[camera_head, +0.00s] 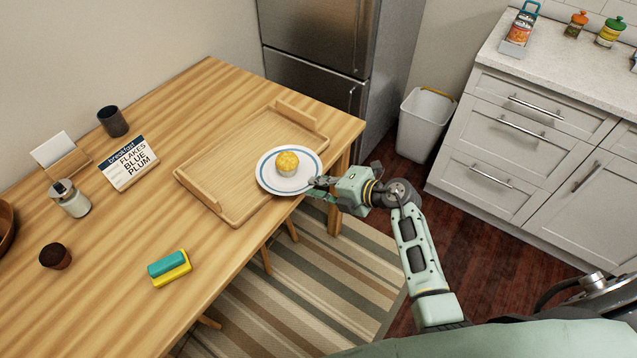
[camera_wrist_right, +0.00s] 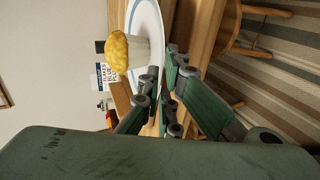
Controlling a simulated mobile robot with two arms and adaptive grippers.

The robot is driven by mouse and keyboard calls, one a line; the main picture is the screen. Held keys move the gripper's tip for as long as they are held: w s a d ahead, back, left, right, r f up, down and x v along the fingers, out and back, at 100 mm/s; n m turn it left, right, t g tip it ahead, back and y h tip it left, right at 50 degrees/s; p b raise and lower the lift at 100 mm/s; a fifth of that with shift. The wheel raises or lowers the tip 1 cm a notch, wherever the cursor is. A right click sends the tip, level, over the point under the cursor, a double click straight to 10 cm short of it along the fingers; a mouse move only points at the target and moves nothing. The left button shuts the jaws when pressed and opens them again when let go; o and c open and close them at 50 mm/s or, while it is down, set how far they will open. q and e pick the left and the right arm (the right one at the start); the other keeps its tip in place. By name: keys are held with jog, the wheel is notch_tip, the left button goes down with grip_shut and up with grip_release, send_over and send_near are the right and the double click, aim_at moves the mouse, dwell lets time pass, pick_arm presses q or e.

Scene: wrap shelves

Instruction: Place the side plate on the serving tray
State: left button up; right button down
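The side plate (camera_head: 270,182) is white with a blue ring and carries a yellow-topped muffin (camera_head: 287,163). In the head view it overlaps the right front part of the wooden serving tray (camera_head: 205,170) and hides that edge; I cannot tell whether it touches the tray. My right gripper (camera_head: 317,186) is shut on the plate's near right rim. The wrist view shows the plate (camera_wrist_right: 148,18) running down between the fingers (camera_wrist_right: 163,92), with the muffin (camera_wrist_right: 130,52) on it. My left gripper is not in view.
The wooden table (camera_head: 110,240) holds a breakfast sign (camera_head: 129,163), a dark cup (camera_head: 112,121), a jar (camera_head: 70,199), a brown cup (camera_head: 55,256) and a teal-yellow sponge (camera_head: 169,268). A fridge (camera_head: 315,60), white bin (camera_head: 424,125) and counter (camera_head: 575,75) stand beyond.

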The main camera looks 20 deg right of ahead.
jog(key=shift+f, duration=0.25)
jog(key=c, duration=2)
grip_release()
